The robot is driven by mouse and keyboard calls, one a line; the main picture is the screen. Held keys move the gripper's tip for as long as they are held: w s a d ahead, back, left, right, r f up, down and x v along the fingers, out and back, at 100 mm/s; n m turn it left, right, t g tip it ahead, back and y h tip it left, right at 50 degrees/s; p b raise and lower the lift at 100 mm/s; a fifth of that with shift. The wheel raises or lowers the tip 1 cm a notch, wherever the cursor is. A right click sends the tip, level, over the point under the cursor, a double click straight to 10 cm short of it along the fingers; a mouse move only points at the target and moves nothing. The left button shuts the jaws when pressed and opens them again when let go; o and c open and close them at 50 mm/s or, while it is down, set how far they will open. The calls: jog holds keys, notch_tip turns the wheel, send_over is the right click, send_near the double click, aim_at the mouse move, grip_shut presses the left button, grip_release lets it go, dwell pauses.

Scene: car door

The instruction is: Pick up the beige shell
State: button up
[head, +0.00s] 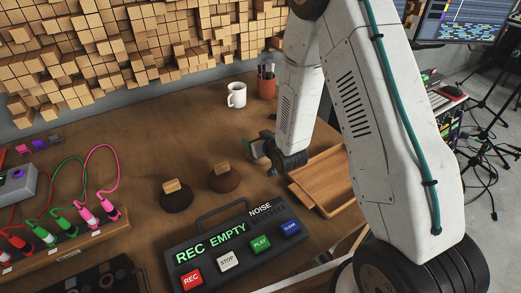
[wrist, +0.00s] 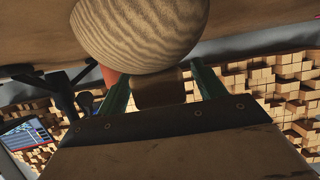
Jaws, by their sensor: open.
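The beige shell (wrist: 140,32) is large and close at the top of the wrist view, with a ribbed, rounded surface. A brown block (wrist: 160,91) adjoins it, between the two teal fingers of my gripper (wrist: 162,74). The fingers are open, one on each side of the block, and I cannot tell whether either touches it. In the head view my gripper (head: 262,147) is low over the desk, left of the wooden tray, and I cannot make out the beige shell there.
A wooden tray (head: 322,203) is right. A recorder box (head: 235,250) stands in front. A white mug (head: 237,95) and pen cup (head: 266,88) stand behind.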

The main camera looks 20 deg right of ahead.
jog(key=c, duration=1.1)
jog(key=shift+r, duration=0.1)
